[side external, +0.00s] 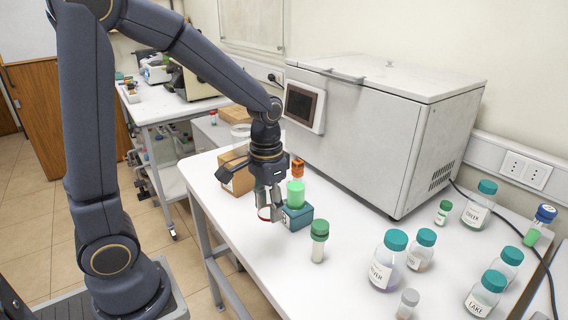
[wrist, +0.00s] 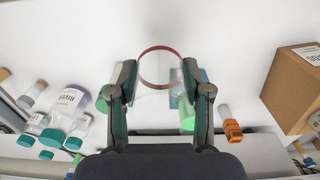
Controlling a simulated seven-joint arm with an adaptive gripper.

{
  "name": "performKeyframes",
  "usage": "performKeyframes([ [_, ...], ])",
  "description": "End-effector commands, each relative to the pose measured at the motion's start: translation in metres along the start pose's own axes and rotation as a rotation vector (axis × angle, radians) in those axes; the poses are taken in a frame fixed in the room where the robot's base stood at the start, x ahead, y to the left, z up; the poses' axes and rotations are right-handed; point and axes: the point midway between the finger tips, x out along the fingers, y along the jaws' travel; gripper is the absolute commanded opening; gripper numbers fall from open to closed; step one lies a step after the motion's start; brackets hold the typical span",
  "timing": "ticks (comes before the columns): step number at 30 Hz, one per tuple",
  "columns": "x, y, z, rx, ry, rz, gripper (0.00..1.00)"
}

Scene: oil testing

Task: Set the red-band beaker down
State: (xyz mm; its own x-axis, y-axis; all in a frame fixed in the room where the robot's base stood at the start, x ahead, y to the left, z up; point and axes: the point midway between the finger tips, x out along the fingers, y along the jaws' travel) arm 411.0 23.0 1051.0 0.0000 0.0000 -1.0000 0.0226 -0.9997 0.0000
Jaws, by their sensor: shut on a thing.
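The red-band beaker (wrist: 160,55) is clear, with a red ring, and sits between the fingertips of my gripper (wrist: 160,82) in the wrist view. My gripper is shut on it. In the side view, my gripper (side external: 269,203) points down near the table's front edge, and part of the beaker (side external: 263,213) shows at its fingers, with its red band low down. The fingers hide the rest. I cannot tell whether its base touches the white table (side external: 345,285).
A teal block (side external: 297,218) stands close right of the beaker, by a green container (side external: 296,193) and an orange-topped vial (side external: 298,169). A green-capped vial (side external: 319,240) is nearby. Cardboard boxes (side external: 240,181) stand behind. Teal-capped bottles (side external: 388,262) fill the right; a large white machine (side external: 375,140) stands at the back.

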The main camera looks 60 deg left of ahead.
Motion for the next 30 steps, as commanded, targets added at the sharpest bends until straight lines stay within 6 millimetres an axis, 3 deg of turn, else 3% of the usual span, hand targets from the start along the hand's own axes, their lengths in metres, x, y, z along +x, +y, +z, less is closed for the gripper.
performKeyframes([
  [3,-0.003,-0.035,0.041,-0.05,0.003,0.001,0.15],
  [7,-0.005,-0.065,0.085,-0.142,0.004,0.0,0.15],
  [9,-0.006,-0.074,0.101,-0.201,0.003,-0.001,0.15],
  [13,-0.011,-0.087,0.11,-0.272,0.002,-0.001,0.15],
  [17,-0.006,-0.095,0.099,-0.292,-0.004,0.0,0.15],
  [26,0.03,-0.12,0.024,-0.292,-0.004,0.001,0.15],
  [30,0.059,-0.128,0.003,-0.292,-0.006,0.002,0.15],
])
